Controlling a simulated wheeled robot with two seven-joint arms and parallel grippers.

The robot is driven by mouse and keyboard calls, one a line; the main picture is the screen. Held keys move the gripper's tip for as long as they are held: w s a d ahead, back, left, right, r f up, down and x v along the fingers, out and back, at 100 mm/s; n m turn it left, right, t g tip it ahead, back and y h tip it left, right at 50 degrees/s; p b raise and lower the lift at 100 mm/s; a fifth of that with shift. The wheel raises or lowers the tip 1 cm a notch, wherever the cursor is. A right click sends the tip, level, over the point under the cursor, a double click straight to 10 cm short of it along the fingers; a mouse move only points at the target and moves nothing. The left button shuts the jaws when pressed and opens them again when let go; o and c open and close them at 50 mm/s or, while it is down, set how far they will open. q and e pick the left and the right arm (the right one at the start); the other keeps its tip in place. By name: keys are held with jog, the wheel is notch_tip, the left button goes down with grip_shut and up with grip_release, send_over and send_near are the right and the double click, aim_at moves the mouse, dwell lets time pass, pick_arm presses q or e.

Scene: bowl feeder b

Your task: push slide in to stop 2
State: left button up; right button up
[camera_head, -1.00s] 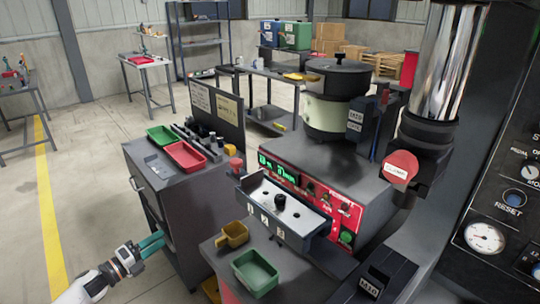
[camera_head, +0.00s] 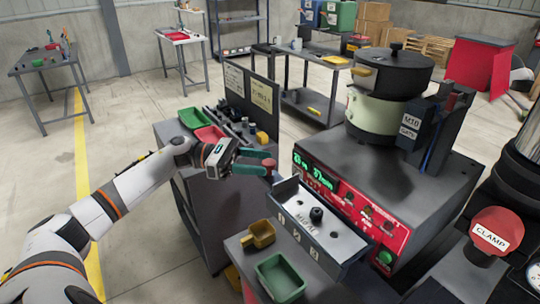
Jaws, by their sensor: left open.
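The slide (camera_head: 340,240) is a pale metal plate with a black knob (camera_head: 316,214) standing on it. It sits at the front of the red-fronted feeder machine (camera_head: 345,190), and its grey front face carries number labels. My left gripper (camera_head: 272,161) has green fingers and is open. It is beyond the slide's left end, up and to the left of the black knob and apart from it. My right gripper is out of view.
A bowl feeder (camera_head: 385,85) stands on the machine. A red CLAMP knob (camera_head: 496,232) stands at the right. Red and green trays (camera_head: 210,134) lie on the left cabinet.

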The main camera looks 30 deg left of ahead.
aim_at(269, 162)
pick_arm(q)
jog(key=shift+p+x, duration=0.4)
jog(key=shift+x, duration=1.15)
jog(key=shift+s, duration=0.1)
grip_shut()
